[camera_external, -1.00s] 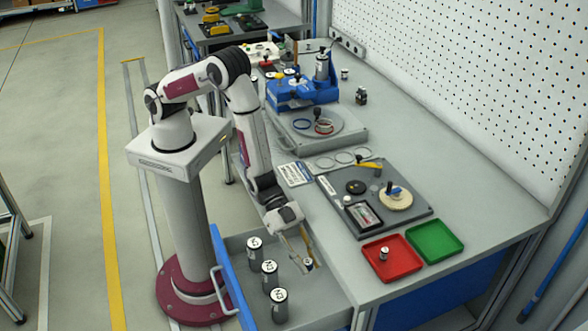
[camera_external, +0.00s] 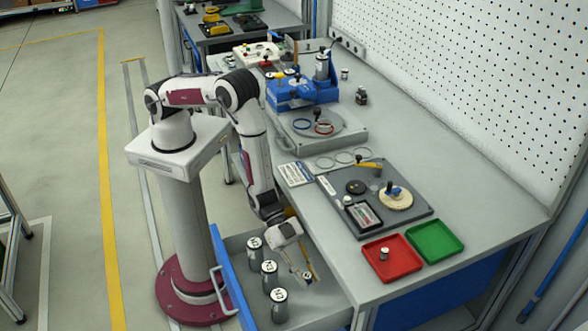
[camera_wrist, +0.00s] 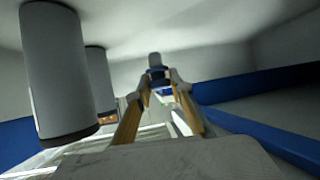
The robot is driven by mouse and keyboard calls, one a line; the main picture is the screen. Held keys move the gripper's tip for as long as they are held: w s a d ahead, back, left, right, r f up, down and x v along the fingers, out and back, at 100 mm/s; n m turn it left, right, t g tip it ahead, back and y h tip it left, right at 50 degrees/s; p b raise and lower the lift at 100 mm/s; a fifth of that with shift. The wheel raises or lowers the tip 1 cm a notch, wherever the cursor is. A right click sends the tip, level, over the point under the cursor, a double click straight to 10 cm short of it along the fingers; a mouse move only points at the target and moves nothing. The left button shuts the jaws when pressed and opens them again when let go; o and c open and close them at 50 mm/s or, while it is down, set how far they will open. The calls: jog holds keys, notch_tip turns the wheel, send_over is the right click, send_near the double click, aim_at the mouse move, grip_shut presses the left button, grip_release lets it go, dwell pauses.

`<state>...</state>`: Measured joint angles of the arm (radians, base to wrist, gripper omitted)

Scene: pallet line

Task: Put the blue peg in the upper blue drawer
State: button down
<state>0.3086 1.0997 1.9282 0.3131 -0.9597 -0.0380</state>
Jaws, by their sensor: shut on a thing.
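A small peg (camera_wrist: 155,62), grey with a dark blue band, is between the fingertips in the wrist view. My gripper (camera_wrist: 160,88) is shut on it; it also shows low over the drawer in the external view (camera_external: 306,276). The blue-fronted drawer (camera_external: 229,277) is pulled out, and its grey inside is visible. The gripper is inside its outline, right of several labelled cylinders. I cannot tell whether the peg touches the drawer floor.
Three grey cylinders stand in the drawer: back (camera_external: 255,248), middle (camera_external: 269,273) and front (camera_external: 279,305). The worktop edge runs right of the gripper. A red tray (camera_external: 372,262) with a small cylinder and a green tray (camera_external: 436,243) lie on the worktop.

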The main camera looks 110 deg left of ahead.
jog(key=shift+f, duration=1.9)
jog(key=shift+f, duration=0.1)
jog(key=c, duration=1.8)
grip_release()
jog(key=shift+v, duration=1.7)
notch_tip(320, 180, up, 3)
jog(key=shift+w+d, duration=0.1)
jog(key=shift+w, duration=0.05)
jog(key=shift+r, duration=2.05)
